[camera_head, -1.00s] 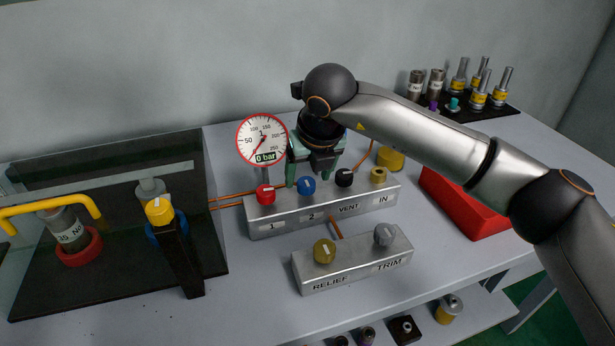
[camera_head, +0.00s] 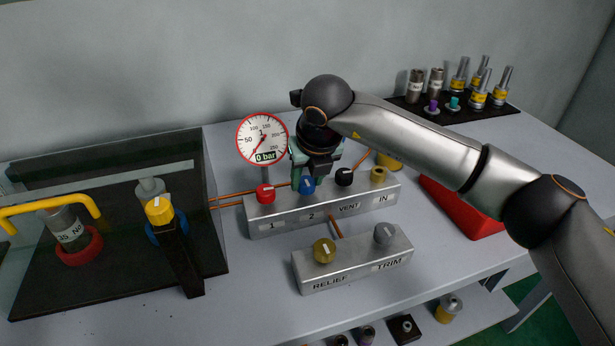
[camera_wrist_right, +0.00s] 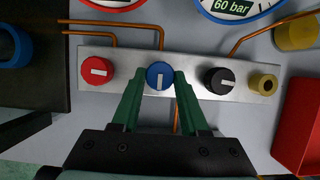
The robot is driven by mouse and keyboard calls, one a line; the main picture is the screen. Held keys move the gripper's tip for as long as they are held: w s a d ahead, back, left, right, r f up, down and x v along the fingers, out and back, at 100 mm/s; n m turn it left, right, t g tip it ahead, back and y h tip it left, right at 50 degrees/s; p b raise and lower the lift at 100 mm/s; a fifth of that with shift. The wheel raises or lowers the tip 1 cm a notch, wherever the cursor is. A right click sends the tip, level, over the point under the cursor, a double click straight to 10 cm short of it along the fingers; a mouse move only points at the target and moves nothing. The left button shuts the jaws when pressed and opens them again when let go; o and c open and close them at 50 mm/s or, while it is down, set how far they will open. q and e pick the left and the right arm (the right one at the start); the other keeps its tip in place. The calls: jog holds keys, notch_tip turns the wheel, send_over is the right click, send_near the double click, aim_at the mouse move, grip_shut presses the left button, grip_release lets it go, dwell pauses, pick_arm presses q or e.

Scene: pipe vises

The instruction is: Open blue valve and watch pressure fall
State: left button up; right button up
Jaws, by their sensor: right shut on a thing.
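The blue valve knob (camera_head: 307,186) sits on the silver manifold block (camera_head: 350,202) above the label 2, and it also shows in the right wrist view (camera_wrist_right: 159,75). Its white mark points along the line toward my wrist in that view. My right gripper (camera_wrist_right: 160,80) has its green fingers on both sides of the blue knob, shut on it. The gauge (camera_head: 262,138) behind the block reads 0 bar. A second gauge (camera_wrist_right: 240,5), partly cut off in the right wrist view, reads 60 bar. My left gripper is not in view.
Red (camera_head: 265,194) and black (camera_head: 344,176) knobs flank the blue one closely. A block marked RELIEF and TRIM (camera_head: 355,266) lies in front. A red tray (camera_head: 462,208) is at the right; a dark fixture with a yellow handle (camera_head: 50,210) is at the left.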

grip_shut()
